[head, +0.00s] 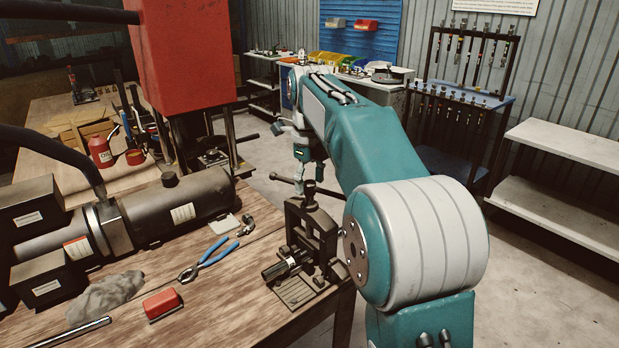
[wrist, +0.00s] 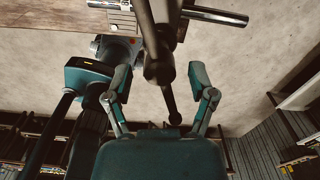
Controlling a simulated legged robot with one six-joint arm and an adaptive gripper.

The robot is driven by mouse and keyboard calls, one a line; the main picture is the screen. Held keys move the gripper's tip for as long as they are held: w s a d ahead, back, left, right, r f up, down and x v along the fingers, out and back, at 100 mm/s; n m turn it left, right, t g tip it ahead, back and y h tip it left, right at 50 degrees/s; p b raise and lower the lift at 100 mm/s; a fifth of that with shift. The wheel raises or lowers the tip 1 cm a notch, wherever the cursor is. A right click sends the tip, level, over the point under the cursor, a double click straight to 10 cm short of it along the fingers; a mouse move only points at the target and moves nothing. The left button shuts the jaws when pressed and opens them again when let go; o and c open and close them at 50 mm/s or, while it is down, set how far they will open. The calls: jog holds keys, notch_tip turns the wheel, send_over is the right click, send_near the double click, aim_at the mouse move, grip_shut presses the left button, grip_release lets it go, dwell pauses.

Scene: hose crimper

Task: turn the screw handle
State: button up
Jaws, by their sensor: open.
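The dark screw handle (head: 283,180) is a thin crossbar on top of a black clamp-like crimper (head: 325,225) at the bench's right corner. My gripper (head: 299,183) is above and beside the crossbar, fingers pointing down. In the wrist view my gripper (wrist: 160,78) is open, with one finger on each side. The handle (wrist: 170,100) runs between the fingers, its knobbed end toward the palm. A gap shows on both sides, and I see no contact there. My arm hides part of the crimper's right side in the head view.
The wooden bench (head: 220,315) holds blue pliers (head: 206,258), a red block (head: 161,304), a grey rag (head: 107,296) and a large dark cylinder machine (head: 165,213). A red press (head: 183,55) stands behind. Open floor lies right of the bench, before white shelves (head: 565,145).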

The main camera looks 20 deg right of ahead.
aim_at(309, 182)
notch_tip(309, 182, up, 12)
dwell(0.7)
jog(key=shift+w, duration=0.1)
